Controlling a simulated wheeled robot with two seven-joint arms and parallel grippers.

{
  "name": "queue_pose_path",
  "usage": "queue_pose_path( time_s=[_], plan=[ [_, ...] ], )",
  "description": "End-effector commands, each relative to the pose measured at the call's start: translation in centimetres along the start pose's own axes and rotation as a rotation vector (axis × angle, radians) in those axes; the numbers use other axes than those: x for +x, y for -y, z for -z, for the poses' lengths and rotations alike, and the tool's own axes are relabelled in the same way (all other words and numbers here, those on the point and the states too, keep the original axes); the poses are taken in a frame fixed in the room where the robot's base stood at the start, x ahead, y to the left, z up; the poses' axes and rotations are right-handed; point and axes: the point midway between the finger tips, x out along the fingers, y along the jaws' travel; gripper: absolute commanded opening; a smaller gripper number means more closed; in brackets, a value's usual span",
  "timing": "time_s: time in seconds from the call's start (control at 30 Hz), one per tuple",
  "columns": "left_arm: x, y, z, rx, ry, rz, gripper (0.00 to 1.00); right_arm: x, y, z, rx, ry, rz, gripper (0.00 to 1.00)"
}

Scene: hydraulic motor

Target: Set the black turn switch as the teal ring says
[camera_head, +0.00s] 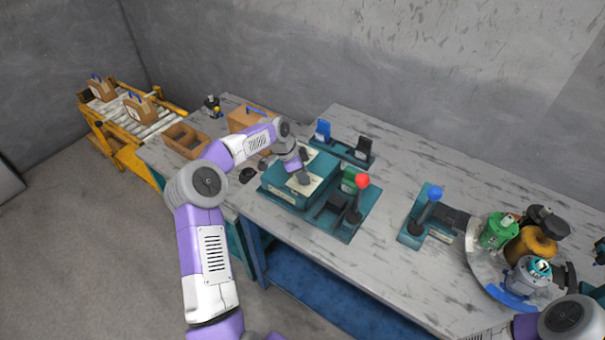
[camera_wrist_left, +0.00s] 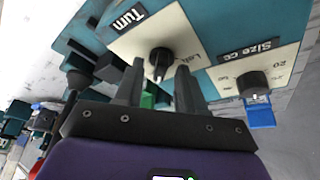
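The black turn switch (camera_wrist_left: 160,60) sits on a cream plate marked "Turn" on a teal box (camera_head: 285,196). Its pale pointer line faces the lower edge of the wrist picture. The word "Left" is readable beside it; other wording is hidden. My left gripper (camera_wrist_left: 160,68) is open, its fingertips on either side of the switch in the wrist view; I cannot tell whether they touch it. In the head view the left gripper (camera_head: 303,178) covers the switch. A teal ring (camera_head: 540,267) tops a grey motor at the right; its marking is too small to read. My right gripper is out of view.
A red-ball lever (camera_head: 362,181) stands close to the right of the box, a blue-ball lever (camera_head: 434,193) farther right. Motors stand on a round tray (camera_head: 480,262).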

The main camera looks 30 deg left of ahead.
Motion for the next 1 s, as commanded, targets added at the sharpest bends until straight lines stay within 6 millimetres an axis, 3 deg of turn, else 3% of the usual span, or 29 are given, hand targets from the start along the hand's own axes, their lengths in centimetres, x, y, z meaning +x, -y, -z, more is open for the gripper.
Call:
queue_pose_path(
  time_s=[0.03,0.23,0.67,1.0],
  plan=[
    [0.0,0.0,0.0,0.000,0.000,0.000,0.32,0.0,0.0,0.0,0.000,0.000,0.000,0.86],
    [0.0,0.0,0.0,0.000,0.000,0.000,0.01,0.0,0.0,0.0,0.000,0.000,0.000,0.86],
    [-0.1,0.0,0.0,-0.038,0.001,0.019,0.00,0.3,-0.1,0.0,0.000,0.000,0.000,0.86],
    [0.0,-0.2,0.0,-0.246,0.001,0.108,0.00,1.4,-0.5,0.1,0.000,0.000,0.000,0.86]
  ],
)
